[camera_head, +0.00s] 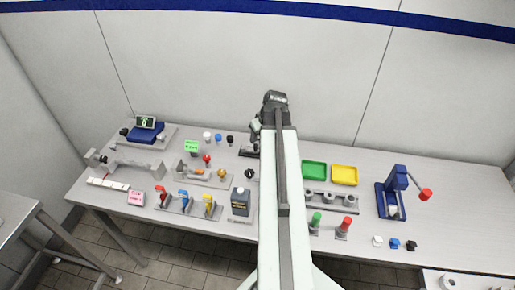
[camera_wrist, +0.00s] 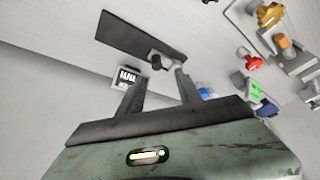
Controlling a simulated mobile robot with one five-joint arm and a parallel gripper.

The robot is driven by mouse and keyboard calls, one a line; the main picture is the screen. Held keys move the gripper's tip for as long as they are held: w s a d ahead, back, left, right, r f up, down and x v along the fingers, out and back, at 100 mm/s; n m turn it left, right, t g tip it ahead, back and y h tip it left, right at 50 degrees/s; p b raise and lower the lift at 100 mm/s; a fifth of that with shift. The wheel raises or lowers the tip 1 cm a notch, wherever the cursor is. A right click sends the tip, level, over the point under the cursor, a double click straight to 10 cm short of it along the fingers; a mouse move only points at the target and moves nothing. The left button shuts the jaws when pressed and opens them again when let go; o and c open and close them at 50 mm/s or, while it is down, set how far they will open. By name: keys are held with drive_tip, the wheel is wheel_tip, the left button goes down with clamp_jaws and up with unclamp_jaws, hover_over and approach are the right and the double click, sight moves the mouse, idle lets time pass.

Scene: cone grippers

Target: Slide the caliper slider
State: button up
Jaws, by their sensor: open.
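A long dark flat bar (camera_wrist: 138,36), which looks like part of the caliper, lies beyond my fingertips in the wrist view. A small dark-and-grey knob-like part (camera_wrist: 160,60) shows near its lower right end, between my fingertips in the picture; it may be the slider. I cannot tell whether a finger touches it. My gripper (camera_wrist: 157,72) is open, with its two grey fingers apart and nothing clearly held. In the head view, a dark piece (camera_head: 249,151) shows just left of my arm, which hides most of that spot.
A black-and-white label or display (camera_wrist: 127,77) is beside my left finger. Left of my arm stand coloured levers (camera_head: 184,200), a dark bottle-like box (camera_head: 240,201) and a blue device (camera_head: 146,131). Right are green (camera_head: 314,169) and yellow (camera_head: 344,175) trays and a blue press (camera_head: 393,192).

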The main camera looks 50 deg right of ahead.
sight(256, 145)
drive_tip(key=b+x, duration=0.7)
drive_tip(key=x, duration=0.1)
drive_tip(key=shift+s+d, duration=0.15)
drive_tip(key=shift+d, duration=0.1)
drive_tip(key=shift+r, duration=0.1)
clamp_jaws()
idle(1.1)
